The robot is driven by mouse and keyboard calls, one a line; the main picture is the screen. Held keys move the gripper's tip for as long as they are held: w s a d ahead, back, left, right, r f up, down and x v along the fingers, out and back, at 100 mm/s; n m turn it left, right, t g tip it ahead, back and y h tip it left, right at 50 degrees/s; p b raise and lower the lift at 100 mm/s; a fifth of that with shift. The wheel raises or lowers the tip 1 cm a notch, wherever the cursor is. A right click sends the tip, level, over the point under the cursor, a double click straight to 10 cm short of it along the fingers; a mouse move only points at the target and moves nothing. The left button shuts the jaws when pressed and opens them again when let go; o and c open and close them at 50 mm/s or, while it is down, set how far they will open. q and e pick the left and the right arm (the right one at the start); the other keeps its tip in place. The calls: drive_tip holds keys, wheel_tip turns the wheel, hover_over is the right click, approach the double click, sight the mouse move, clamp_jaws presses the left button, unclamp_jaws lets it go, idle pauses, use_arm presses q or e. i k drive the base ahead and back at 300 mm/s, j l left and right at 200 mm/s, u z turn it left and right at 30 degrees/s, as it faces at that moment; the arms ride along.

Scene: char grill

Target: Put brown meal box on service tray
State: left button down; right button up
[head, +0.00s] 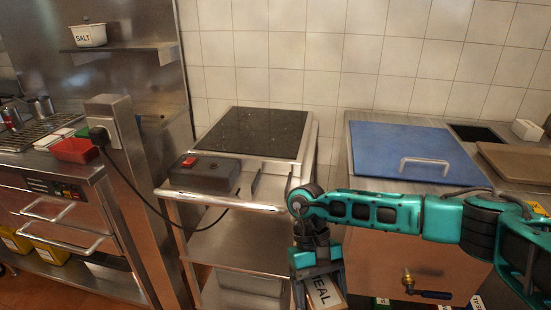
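My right gripper (320,282) hangs down at the lower middle, in front of the steel cart. Its two fingers are on either side of the meal box, and it appears shut on it. The meal box (326,293) shows a pale face with the word MEAL and a brown edge; its lower part is cut off by the bottom of the picture. I cannot clearly make out a service tray; a flat brown board or tray (517,162) lies on the right counter. My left gripper is not in view.
A steel cart (235,243) carries a black cooktop (255,132) and a control box with a red switch (204,174). A blue board with a handle (400,151) lies on the right counter. A red container (74,150) stands at left. A brass valve (408,281) sticks out at lower right.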

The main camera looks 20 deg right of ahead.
sight(530, 168)
drive_tip(key=k+l, duration=0.15)
drive_tip(key=l, duration=0.3)
drive_tip(key=k+l+u, duration=0.1)
drive_tip(key=l, duration=0.3)
drive_tip(key=k+l+u, duration=0.1)
drive_tip(key=l, duration=0.3)
drive_tip(key=k+l, duration=0.3)
drive_tip(key=k+l+u, duration=0.1)
drive_tip(key=l, duration=0.45)
drive_tip(key=k+l, duration=0.25)
drive_tip(key=k+l+u, duration=0.1)
drive_tip(key=l, duration=0.4)
drive_tip(key=k, duration=0.1)
